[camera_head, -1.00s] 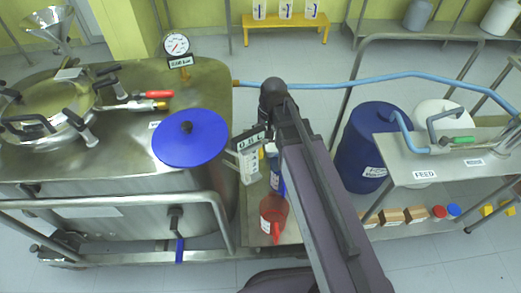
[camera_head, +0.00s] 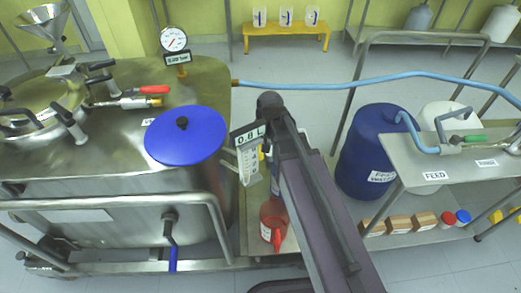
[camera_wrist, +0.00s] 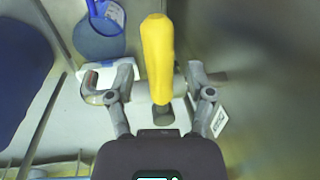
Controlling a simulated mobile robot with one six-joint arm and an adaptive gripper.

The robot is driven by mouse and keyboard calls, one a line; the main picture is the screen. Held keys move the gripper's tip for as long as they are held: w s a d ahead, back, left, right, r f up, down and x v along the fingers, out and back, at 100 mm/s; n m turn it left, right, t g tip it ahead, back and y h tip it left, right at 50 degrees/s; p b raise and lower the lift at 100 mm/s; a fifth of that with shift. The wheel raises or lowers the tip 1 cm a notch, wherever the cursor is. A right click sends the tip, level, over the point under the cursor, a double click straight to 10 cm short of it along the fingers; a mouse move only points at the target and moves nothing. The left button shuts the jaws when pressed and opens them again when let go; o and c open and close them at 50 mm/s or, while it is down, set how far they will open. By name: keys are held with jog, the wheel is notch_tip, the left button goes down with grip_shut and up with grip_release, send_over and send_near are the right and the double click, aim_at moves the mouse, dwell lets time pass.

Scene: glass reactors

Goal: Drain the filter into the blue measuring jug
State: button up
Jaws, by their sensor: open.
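In the wrist view my gripper (camera_wrist: 160,74) is open, with one finger on each side of a yellow handle (camera_wrist: 157,50). I cannot tell whether the fingers touch it. A metal fitting lies under the handle's near end. A blue round vessel with a pale label, probably the blue jug (camera_wrist: 98,42), shows at the upper left, below and apart from the fingers. In the head view my arm hides the gripper and most of the jug. The filter cannot be clearly told; a steel vessel (camera_head: 110,184) with a blue lid (camera_head: 186,136) stands left of my arm.
A red jug (camera_head: 272,222) stands on a low steel shelf beside my arm. A "0.8 L" sign (camera_head: 249,134) tops a graduated scale. A blue drum (camera_head: 370,150) and a steel FEED bench (camera_head: 415,167) stand to the right. A blue hose (camera_head: 350,82) crosses behind.

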jog(key=shift+f, duration=0.2)
grip_shut()
jog(key=shift+d, duration=0.1)
jog(key=shift+a, duration=0.2)
